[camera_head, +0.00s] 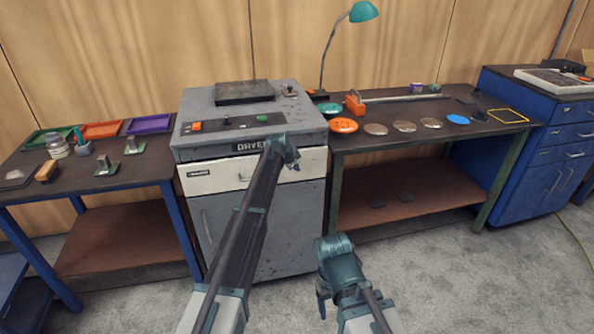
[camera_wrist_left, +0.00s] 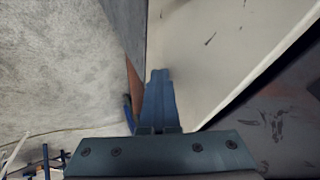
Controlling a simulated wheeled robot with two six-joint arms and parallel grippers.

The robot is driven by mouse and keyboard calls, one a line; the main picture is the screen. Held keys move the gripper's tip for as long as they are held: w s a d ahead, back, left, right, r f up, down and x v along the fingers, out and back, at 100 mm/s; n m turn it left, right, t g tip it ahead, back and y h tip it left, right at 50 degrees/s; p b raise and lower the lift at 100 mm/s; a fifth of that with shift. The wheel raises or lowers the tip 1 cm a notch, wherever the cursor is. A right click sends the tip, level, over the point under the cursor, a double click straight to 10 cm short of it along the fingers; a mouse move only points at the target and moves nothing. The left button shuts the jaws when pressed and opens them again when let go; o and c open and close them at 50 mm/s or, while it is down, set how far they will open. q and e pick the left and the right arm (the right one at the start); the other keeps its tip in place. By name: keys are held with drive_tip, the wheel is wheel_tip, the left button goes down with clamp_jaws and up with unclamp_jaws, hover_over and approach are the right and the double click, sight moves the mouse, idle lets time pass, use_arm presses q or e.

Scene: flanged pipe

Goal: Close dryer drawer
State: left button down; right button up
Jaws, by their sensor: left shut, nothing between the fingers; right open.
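The grey dryer (camera_head: 222,222) stands between two tables, with a "DRYER" label on its upper front. Its cream drawer (camera_head: 215,178) is below the label and has a small handle. The head view does not clearly show how far the drawer sticks out. My left gripper (camera_head: 287,152) is shut and empty in front of the drawer's right half, hiding part of it. In the left wrist view the shut fingers (camera_wrist_left: 158,98) are beside the cream drawer front (camera_wrist_left: 215,50); contact cannot be told. My right gripper (camera_head: 321,296) is low in front of the dryer, open and away from the drawer.
The left table (camera_head: 110,180) holds coloured trays, a jar and small parts. The right table (camera_head: 400,145) holds a lamp (camera_head: 363,12), a long rod tool and several discs. A blue cabinet (camera_head: 520,170) stands far right. The grey floor in front is clear.

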use_arm(q)
drive_tip(key=shift+w+a+r, duration=0.1)
drive_tip(key=shift+w+a, duration=0.05)
drive_tip(key=shift+w, duration=0.2)
drive_tip(key=s+r+p, duration=0.8)
drive_tip(key=s, duration=0.2)
drive_tip(key=s+f+n+g+y, duration=0.1)
drive_tip(key=s+n+g, duration=0.1)
drive_tip(key=s, duration=1.3)
drive_tip(key=s+d+f+n+g+y, duration=0.1)
drive_tip(key=s+n+g, duration=0.2)
drive_tip(key=s, duration=1.1)
drive_tip(key=s+f+n+g+y+p, duration=0.1)
drive_tip(key=s+n, duration=0.3)
drive_tip(key=s, duration=1.1)
drive_tip(key=shift+s+d+f+g+y, duration=0.15)
drive_tip(key=shift+s+d+g+y, duration=0.2)
drive_tip(key=shift+g+y, duration=0.25)
use_arm(e)
wheel_tip(320, 180, up, 9)
drive_tip(key=shift+a, duration=0.4)
